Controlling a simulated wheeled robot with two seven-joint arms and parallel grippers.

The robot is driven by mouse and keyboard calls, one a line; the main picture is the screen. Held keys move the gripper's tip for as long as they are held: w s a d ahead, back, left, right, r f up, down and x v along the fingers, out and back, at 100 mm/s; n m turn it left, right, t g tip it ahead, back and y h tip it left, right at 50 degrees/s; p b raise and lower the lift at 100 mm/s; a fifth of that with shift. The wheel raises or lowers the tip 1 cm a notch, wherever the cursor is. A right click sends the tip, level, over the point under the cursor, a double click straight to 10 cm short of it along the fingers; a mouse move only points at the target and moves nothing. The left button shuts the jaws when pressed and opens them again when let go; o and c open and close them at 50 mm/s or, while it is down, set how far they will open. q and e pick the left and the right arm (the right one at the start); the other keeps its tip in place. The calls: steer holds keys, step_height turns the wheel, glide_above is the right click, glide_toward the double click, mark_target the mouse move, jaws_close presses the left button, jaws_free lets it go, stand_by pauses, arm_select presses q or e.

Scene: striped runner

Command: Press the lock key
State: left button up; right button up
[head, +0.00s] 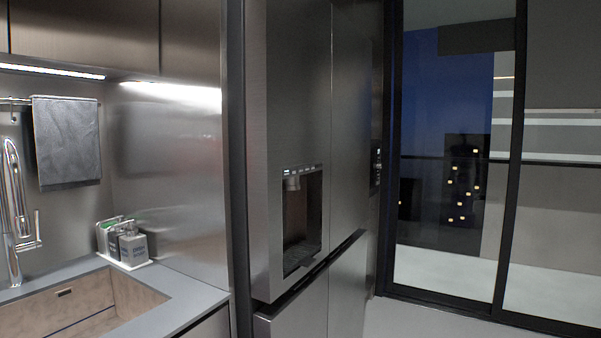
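A tall steel fridge (290,90) stands in the middle of the head view, with a dispenser recess (302,225) in its door. A narrow strip of small marks (302,171) runs along the top of the recess, above the spout. A small dark panel (377,168) with light marks is on the surface just right of the fridge. The marks are too small to read, so I cannot tell which one is the lock key. Neither of my grippers is in view.
A grey counter (185,292) with a sink (75,308) is at the left. A tap (14,205), soap bottles (132,245) and a hanging towel (67,140) are there. A glass sliding door (455,170) is at the right. Some bare floor (410,318) shows at the lower right.

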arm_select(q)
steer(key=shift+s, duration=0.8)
